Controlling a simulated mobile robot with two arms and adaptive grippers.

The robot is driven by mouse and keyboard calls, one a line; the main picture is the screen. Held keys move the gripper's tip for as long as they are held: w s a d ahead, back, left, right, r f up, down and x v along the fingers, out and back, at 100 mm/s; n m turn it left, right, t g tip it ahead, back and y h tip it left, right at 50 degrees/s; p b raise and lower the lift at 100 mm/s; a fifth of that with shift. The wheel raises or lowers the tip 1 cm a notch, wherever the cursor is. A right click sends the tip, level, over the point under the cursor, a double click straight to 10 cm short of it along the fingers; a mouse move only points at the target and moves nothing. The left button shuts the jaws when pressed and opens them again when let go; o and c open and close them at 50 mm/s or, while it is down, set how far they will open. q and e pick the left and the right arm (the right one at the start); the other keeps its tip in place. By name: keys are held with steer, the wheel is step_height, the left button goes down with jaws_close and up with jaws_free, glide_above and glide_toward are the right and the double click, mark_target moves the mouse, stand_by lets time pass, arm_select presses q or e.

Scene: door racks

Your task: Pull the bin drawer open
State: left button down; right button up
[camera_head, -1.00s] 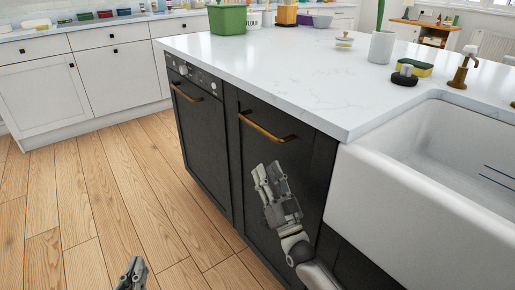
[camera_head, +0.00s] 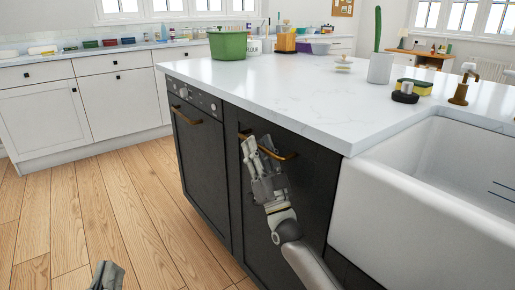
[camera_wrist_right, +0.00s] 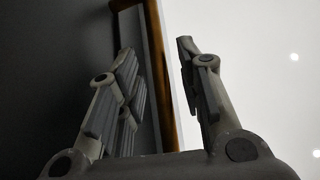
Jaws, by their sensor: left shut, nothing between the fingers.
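The bin drawer (camera_head: 305,190) has a dark front in the island, and it looks closed. Its brass handle (camera_head: 285,155) runs along the top of that front, partly hidden by my right gripper. My right gripper (camera_head: 258,142) is at the handle's left part, with its fingers pointing up. In the right wrist view its fingers (camera_wrist_right: 157,52) are apart, and the brass handle (camera_wrist_right: 160,85) shows in the gap between them. I cannot tell whether they touch it. My left gripper (camera_head: 108,270) is shut and low at the bottom left edge, over the floor, far from the drawer.
A dark dishwasher front (camera_head: 205,165) with its own brass handle is left of the drawer. The white sink (camera_head: 400,225) juts out to the right. The white countertop (camera_head: 270,85) overhangs above. The wooden floor (camera_head: 120,210) to the left is clear.

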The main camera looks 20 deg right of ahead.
steer(key=shift+w+r, duration=0.25)
steer(key=shift+w, duration=0.05)
jaws_close()
steer(key=shift+a, duration=0.15)
